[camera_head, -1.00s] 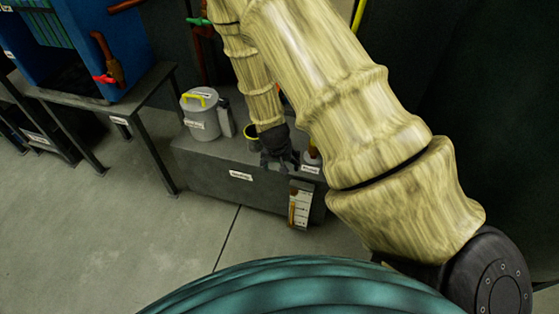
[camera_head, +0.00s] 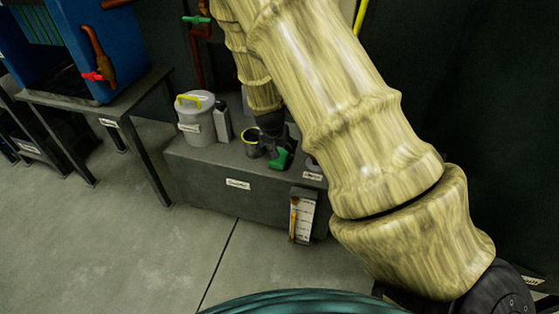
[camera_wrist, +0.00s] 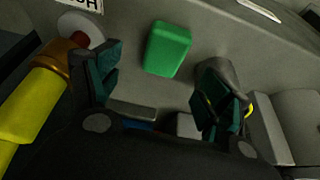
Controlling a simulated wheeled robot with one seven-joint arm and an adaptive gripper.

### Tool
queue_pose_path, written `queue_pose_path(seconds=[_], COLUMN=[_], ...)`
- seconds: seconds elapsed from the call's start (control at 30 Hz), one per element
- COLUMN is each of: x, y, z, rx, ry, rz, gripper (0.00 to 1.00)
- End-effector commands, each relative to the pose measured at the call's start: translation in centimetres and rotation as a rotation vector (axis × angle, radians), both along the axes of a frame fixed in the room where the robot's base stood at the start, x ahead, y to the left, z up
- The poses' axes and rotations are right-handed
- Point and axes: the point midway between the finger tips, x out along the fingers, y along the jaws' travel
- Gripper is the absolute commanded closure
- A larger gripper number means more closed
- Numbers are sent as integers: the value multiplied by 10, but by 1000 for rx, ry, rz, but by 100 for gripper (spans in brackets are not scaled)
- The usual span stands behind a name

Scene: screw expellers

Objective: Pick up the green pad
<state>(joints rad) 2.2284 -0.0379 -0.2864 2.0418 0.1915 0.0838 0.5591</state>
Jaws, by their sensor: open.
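The green pad (camera_head: 280,158) is a small rounded block on top of the low grey bench (camera_head: 215,165). In the wrist view the pad (camera_wrist: 167,48) shows whole, ahead of the fingertips and between their lines, nearer the left one. My gripper (camera_head: 273,138) is above the bench beside the pad, partly covered by my arm in the head view. In the wrist view its two fingers (camera_wrist: 160,92) are spread with nothing held between them. I cannot tell the exact height above the pad.
A yellow-rimmed cup (camera_head: 252,142) stands just left of the pad. A grey canister with a yellow handle (camera_head: 199,118) and a grey bottle (camera_head: 222,121) stand farther left. A yellow cylinder (camera_wrist: 30,103) lies close outside the left finger in the wrist view.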

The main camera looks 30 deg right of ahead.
Motion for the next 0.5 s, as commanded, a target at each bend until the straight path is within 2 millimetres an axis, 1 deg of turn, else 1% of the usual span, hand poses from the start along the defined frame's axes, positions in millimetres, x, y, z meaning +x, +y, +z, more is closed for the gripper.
queue_pose_path(seconds=[0.03, 0.27, 0.37, 0.5], x=[1, 6, 9, 17], y=[-2, -6, -7, -10], z=[-9, -21, -30, -47], rx=[1, 0, 0, 0], ry=[2, 0, 1, 0], rz=[0, 0, 0, 0], gripper=[21, 21, 21, 21])
